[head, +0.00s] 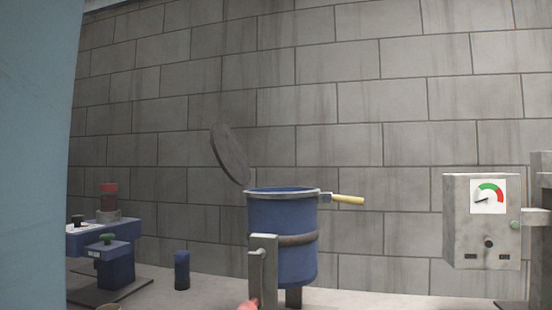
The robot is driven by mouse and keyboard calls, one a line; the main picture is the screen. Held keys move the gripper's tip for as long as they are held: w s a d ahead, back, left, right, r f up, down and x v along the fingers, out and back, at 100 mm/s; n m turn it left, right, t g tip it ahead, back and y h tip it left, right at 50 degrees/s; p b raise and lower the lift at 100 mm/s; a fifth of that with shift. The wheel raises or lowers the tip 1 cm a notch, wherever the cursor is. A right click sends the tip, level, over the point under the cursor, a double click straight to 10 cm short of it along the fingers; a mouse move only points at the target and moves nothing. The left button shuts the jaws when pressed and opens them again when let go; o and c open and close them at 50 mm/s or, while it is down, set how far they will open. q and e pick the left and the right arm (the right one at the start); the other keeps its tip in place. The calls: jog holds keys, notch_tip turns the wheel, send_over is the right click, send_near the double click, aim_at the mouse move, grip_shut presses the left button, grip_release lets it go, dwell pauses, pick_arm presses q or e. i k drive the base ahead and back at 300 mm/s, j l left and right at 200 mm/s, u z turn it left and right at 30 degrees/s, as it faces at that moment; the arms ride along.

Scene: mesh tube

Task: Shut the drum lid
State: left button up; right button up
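A blue drum (282,220) with a pale metal rim stands a little right of the middle in the head view. Its dark round lid (230,154) is open, tilted up and leaning to the left from the left side of the rim. A yellow handle (348,199) sticks out to the right from the rim. Neither of my grippers shows in the head view, so I cannot see what they hold.
A grey post (263,270) stands in front of the drum. A grey box with a gauge (481,221) is at the right. A blue machine (104,250) and a dark blue cylinder (182,270) are at the left. A block wall (400,90) closes the back.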

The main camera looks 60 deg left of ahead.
aim_at(230, 155)
jog(key=k+j+u, duration=0.15)
jog(key=u, duration=0.15)
jog(key=k+j+u, duration=0.1)
jog(key=j+u, duration=0.15)
jog(key=k+j+u, duration=0.1)
jog(key=j+u, duration=0.2)
jog(key=k+j, duration=0.1)
jog(key=j, duration=0.4)
jog(key=k+j+u, duration=0.1)
jog(key=j, duration=0.85)
jog(key=k, duration=0.05)
